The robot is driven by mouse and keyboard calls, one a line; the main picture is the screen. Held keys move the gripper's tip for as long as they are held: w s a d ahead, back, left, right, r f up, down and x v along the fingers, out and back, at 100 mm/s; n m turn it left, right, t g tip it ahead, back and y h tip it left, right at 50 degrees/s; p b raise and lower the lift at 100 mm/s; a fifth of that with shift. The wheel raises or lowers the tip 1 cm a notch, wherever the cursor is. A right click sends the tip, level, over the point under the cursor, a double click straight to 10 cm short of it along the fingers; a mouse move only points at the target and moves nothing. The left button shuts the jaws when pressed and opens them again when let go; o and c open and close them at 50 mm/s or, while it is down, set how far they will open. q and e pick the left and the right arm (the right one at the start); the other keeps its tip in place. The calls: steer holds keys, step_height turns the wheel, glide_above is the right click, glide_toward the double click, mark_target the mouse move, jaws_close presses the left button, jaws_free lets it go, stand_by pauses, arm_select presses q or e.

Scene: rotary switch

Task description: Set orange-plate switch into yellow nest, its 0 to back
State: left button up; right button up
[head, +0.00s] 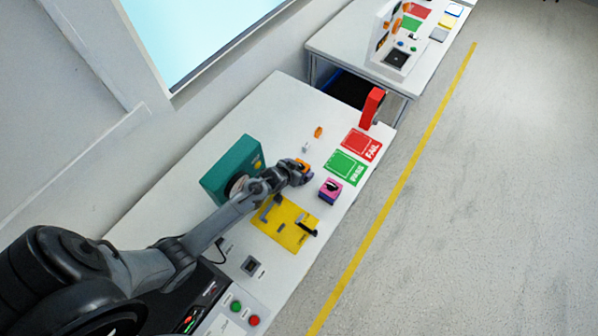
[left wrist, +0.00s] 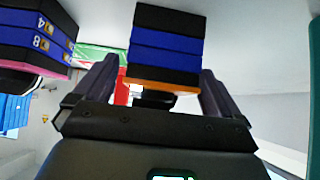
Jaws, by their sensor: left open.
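The orange-plate switch (left wrist: 165,45) is a black and blue layered block with an orange plate (left wrist: 160,85). In the left wrist view its plate and dark knob face my palm. My left gripper (head: 302,172) is open around it, one finger on each side; a gap shows at the left finger, while contact at the right finger cannot be told. In the head view the switch (head: 304,164) is mostly hidden by the gripper. Its 0 mark is not readable. The yellow nest (head: 272,230) lies nearer along the table, with grey blocks and a black lever on it. My right gripper is not in view.
A pink-plate switch (head: 330,190) stands close to the gripper. It also shows in the left wrist view (left wrist: 38,42). A teal box (head: 230,165) stands left of my arm. Green (head: 346,167) and red (head: 361,144) mats lie beyond, near a red stand (head: 371,107).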

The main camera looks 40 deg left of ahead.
arm_select(q)
steer(key=shift+x, duration=1.35)
steer(key=shift+c, duration=0.3)
steer(key=c, duration=1.1)
steer(key=shift+r, duration=0.1)
steer(key=shift+c, duration=0.2)
